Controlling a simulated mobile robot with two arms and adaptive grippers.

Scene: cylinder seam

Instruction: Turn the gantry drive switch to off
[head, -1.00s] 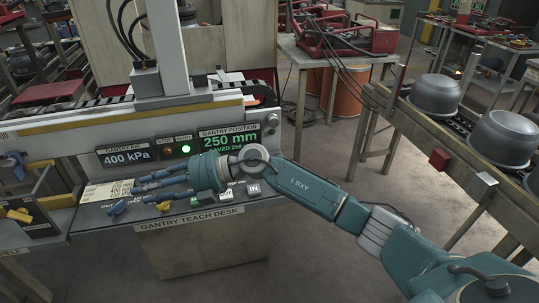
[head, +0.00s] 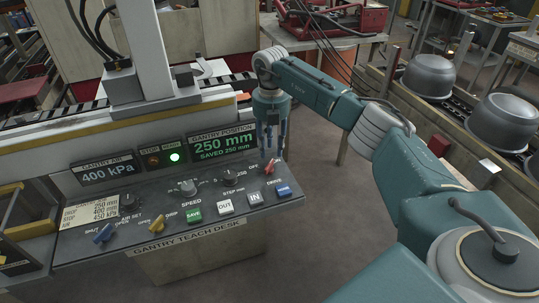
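The gantry teach desk (head: 228,227) runs across the lower left. At its right end is a small red switch handle (head: 269,167), with an OFF marking to its left and a DRIVE label just below. The handle sits at a slant; its exact setting is too small to read. My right gripper (head: 271,155) points down just above the red handle, its blue fingers parted with nothing held. I cannot tell whether the fingertips touch the handle. My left gripper is out of view.
Close to the red handle are a blue button (head: 283,190), a white IN button (head: 254,198) and a black knob (head: 230,177). The lit gantry position display (head: 223,145) stands behind. Metal pots (head: 430,76) sit on a conveyor at right. Open floor lies right of the desk.

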